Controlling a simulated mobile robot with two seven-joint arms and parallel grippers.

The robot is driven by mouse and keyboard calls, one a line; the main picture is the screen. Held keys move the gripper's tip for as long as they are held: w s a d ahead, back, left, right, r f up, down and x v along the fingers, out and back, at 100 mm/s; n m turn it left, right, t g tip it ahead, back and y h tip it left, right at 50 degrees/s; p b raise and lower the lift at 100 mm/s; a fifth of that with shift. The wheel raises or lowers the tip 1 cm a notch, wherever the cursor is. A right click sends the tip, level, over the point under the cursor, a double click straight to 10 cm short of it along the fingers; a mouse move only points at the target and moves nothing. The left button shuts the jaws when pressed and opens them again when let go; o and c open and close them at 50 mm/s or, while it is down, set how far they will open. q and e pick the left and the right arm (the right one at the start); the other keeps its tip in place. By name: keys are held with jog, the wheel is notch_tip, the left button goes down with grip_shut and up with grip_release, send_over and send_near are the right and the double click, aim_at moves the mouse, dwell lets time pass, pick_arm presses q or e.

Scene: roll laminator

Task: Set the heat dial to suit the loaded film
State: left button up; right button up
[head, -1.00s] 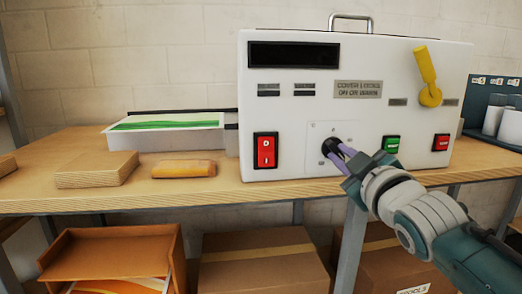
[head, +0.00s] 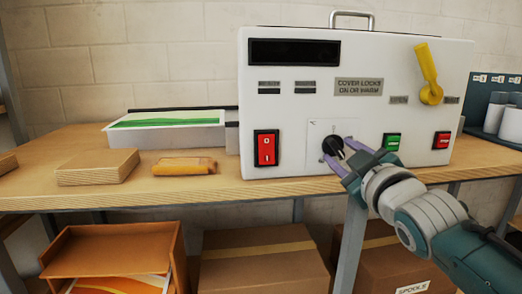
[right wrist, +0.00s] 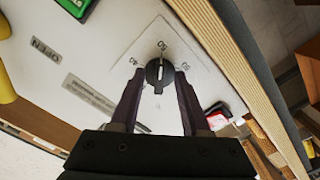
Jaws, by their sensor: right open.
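The black heat dial (head: 332,146) sits on a pale square plate low on the white laminator (head: 300,110). In the right wrist view the dial (right wrist: 159,72) has a white pointer line and printed marks around it. My right gripper (head: 341,156) is open at the dial. In the right wrist view its fingers (right wrist: 159,76) stand on either side of the dial; contact is unclear. My left gripper is out of view. No loaded film is visible in the laminator.
A red rocker switch (head: 266,148), green button (head: 391,142) and red button (head: 441,141) flank the dial. A yellow lever (head: 428,75) is above right. A tray (head: 165,140) with a green-striped sheet, a wooden block (head: 97,168) and cardboard boxes (head: 263,264) are nearby.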

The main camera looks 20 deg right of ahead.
jog(key=shift+s, duration=0.1)
jog(key=shift+s+a, duration=0.1)
jog(key=shift+s, duration=0.25)
jog(key=p+v, duration=0.2)
jog(key=v, duration=0.7)
jog(key=s+a+r+m+g+y+p, duration=0.1)
jog(key=s+a+r+g+y+p, duration=0.1)
jog(key=s+a+r+g+p, duration=0.4)
jog(key=s+a+r+m+g+y+p, duration=0.1)
jog(key=s+a+r+g+p, duration=0.15)
jog(key=s+p, duration=0.65)
jog(key=s+a+r+m+g+y+p, duration=0.1)
jog(key=s+a+r+g+y+p, duration=0.15)
jog(key=s+g+p, duration=0.4)
notch_tip(320, 180, up, 35)
jog(key=s+t+p, duration=0.1)
jog(key=p, duration=3.4)
jog(key=shift+s+a+h, duration=0.25)
jog(key=shift+h, duration=0.2)
